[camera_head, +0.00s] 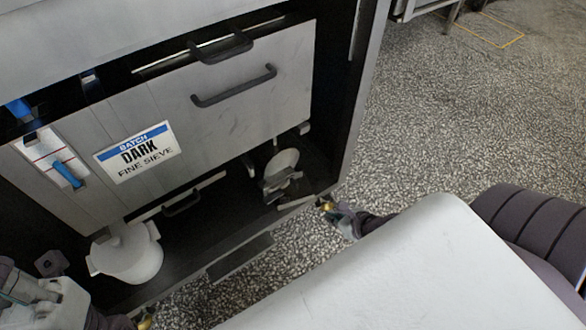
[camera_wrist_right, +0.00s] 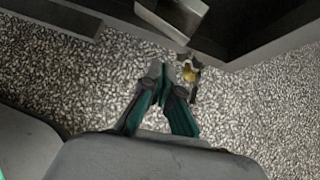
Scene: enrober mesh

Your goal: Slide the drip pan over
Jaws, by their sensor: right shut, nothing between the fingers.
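No part is plainly marked as the drip pan. Low in the machine's open bay a dark, flat surface (camera_head: 195,228) lies behind a dark front strip (camera_head: 240,256). I cannot tell whether this is the pan. My right gripper (camera_head: 330,207) is low by the bay's right front corner, beside a brass-coloured foot. In the right wrist view its fingers (camera_wrist_right: 168,72) are shut and empty, above the speckled floor, with the brass foot (camera_wrist_right: 190,74) just right of the tips. My left gripper (camera_head: 28,290) shows only partly at the lower left; its fingertips are unclear.
A grey panel (camera_head: 280,104) with a black bar handle (camera_head: 234,86) bears a "BATCH DARK FINE SIEVE" label (camera_head: 138,152). A white round pot (camera_head: 126,256) stands at the bay's left. A pale round part (camera_head: 281,168) sits inside right. Open speckled floor (camera_head: 440,120) lies right.

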